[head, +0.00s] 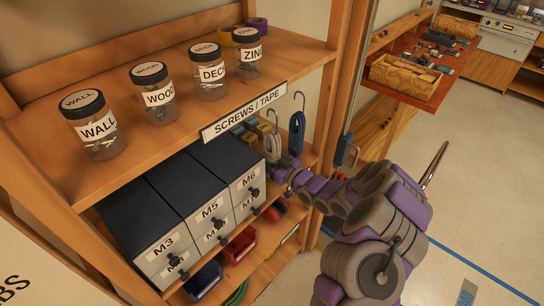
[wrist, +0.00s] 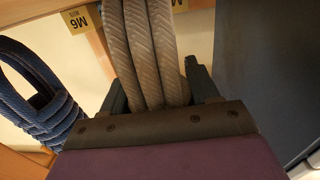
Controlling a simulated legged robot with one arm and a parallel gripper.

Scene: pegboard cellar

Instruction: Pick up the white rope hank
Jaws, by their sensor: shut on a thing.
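The white rope hank (head: 272,147) hangs from a hook under the SCREWS / TAPE shelf in the head view. In the wrist view its pale, greyish braided strands (wrist: 150,45) run up between the two dark fingers. My gripper (wrist: 156,78) is shut on these strands. In the head view my gripper (head: 279,173) is at the lower part of the hank, small and partly hidden by my arm. The hank's lower end cannot be made out.
A blue rope hank (head: 297,134) hangs close on the right; it is at left in the wrist view (wrist: 45,100). Grey drawer cabinets (head: 200,205) stand close on the left. A wooden post (head: 348,75) rises right of the hanks. Labelled jars (head: 153,92) stand on the shelf above.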

